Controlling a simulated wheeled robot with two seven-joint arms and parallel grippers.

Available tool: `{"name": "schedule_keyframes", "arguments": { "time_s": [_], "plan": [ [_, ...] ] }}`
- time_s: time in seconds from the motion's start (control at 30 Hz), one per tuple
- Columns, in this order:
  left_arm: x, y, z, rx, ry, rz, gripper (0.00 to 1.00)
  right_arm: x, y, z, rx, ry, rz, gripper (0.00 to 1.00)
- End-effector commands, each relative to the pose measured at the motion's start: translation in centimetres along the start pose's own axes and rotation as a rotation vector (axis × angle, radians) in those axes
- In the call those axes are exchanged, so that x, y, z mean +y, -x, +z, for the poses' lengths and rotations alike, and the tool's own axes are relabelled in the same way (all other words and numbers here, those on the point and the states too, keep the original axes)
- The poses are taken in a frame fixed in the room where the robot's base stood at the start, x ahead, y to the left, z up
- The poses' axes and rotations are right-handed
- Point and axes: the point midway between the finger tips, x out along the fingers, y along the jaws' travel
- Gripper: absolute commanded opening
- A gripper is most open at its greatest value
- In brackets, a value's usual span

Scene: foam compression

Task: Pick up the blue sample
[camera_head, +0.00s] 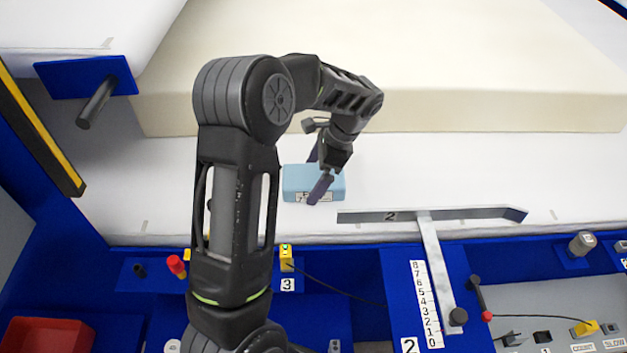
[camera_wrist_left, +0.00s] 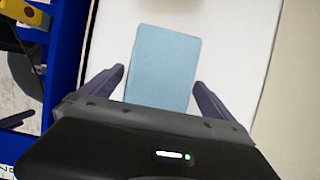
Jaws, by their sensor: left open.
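The blue sample (camera_head: 296,180) is a light blue block with a small printed label on its front side. It lies on the white surface in front of the big cream block. My left gripper (camera_head: 316,172) is over it, with one finger in front of the sample and hiding part of the label. In the left wrist view the sample (camera_wrist_left: 163,65) lies between the two spread fingers of my left gripper (camera_wrist_left: 157,85). My right gripper is not in view.
The cream block (camera_head: 470,75) fills the back. A metal bar marked 2 (camera_head: 450,214) lies to the sample's right, joined to an arm beside a numbered scale (camera_head: 427,305). A blue bracket with a dark rod (camera_head: 97,102) is at left. White surface is free right of the sample.

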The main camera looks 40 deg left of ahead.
Motion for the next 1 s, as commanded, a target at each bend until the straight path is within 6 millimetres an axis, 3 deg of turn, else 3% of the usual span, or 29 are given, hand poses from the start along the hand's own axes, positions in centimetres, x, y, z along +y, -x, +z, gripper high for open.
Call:
{"name": "schedule_keyframes", "arguments": {
  "time_s": [0.63,1.0],
  "plan": [
    [-0.03,-0.33,0.0,0.001,0.001,-0.001,1.0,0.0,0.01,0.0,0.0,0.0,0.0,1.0],
    [-0.03,-0.32,0.0,0.001,0.001,-0.001,0.7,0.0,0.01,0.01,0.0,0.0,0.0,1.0]
  ]
}}
